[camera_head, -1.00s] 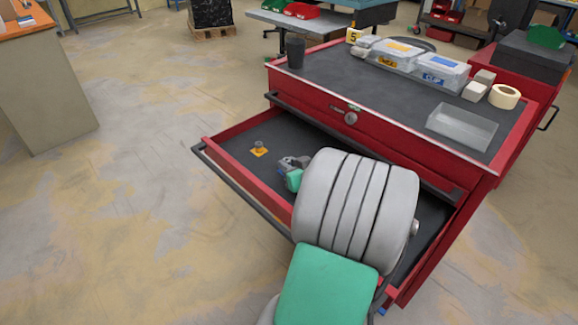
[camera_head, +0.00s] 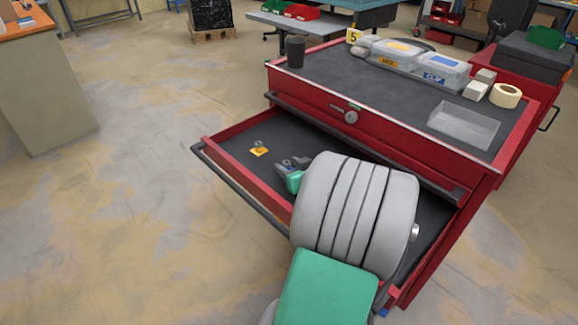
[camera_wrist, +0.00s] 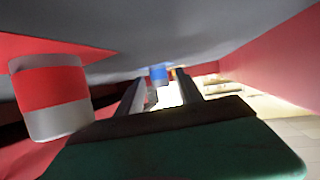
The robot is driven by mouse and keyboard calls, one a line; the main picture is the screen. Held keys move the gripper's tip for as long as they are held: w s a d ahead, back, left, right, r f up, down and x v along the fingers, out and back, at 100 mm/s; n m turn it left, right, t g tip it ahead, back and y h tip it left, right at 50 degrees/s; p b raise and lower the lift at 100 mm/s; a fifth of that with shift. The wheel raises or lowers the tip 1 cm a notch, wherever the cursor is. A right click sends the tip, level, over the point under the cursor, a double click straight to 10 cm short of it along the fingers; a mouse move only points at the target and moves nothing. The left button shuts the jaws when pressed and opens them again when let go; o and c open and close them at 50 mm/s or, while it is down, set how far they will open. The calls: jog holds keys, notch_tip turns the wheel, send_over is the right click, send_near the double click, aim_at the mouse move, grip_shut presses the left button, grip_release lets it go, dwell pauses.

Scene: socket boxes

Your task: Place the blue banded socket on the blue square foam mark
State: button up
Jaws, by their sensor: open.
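The blue banded socket (camera_wrist: 158,75) shows small in the wrist view, between and a little beyond the fingertips of my gripper (camera_wrist: 161,79). My gripper is open, its fingers on either side of the socket's line, and I cannot tell whether they touch it. In the head view my gripper (camera_head: 291,164) is low inside the open drawer, largely covered by my arm.
A red banded socket (camera_wrist: 52,95) stands close at the left of the wrist view. A socket on an orange mark (camera_head: 259,151) sits in the left part of the open drawer (camera_head: 230,182). Clear-lidded boxes (camera_head: 443,70) and an open clear tray (camera_head: 464,127) stand on the cabinet top.

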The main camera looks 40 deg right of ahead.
jog(key=shift+f, duration=0.25)
jog(key=shift+r+p, duration=0.3)
jog(key=shift+p, duration=0.1)
jog(key=shift+r+p, duration=0.65)
jog(key=shift+p, duration=0.05)
jog(key=v, duration=1.1)
jog(key=shift+s+a+p, duration=0.1)
jog(key=shift+s+p, duration=0.3)
jog(key=shift+s, duration=0.05)
